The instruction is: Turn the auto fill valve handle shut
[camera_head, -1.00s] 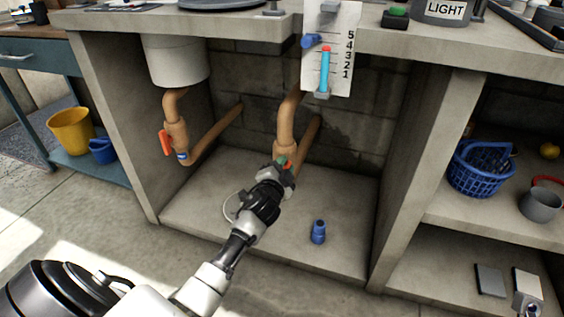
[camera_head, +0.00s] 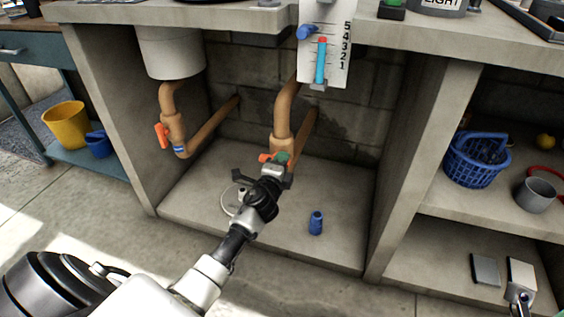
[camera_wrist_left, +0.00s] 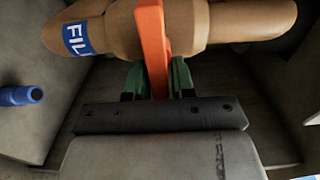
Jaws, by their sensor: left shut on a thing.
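The fill pipe (camera_head: 284,110) comes down in the middle of the cabinet to a valve with an orange handle (camera_head: 265,157). In the left wrist view the handle (camera_wrist_left: 153,45) stands upright in the picture, across the brown pipe (camera_wrist_left: 215,22). A blue label (camera_wrist_left: 77,38) reading "FIL" is on the pipe; the rest of the word is out of sight. My left gripper (camera_head: 277,160) is shut on the handle, with its green fingertips (camera_wrist_left: 158,80) on both sides of it. In the head view the gripper partly hides the valve.
A second pipe with an orange-handled valve (camera_head: 161,135) is at the left. A blue fitting (camera_head: 316,223) stands on the cabinet floor beside my arm. A level gauge (camera_head: 324,50) hangs above. The concrete divider (camera_head: 412,165) bounds the right side.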

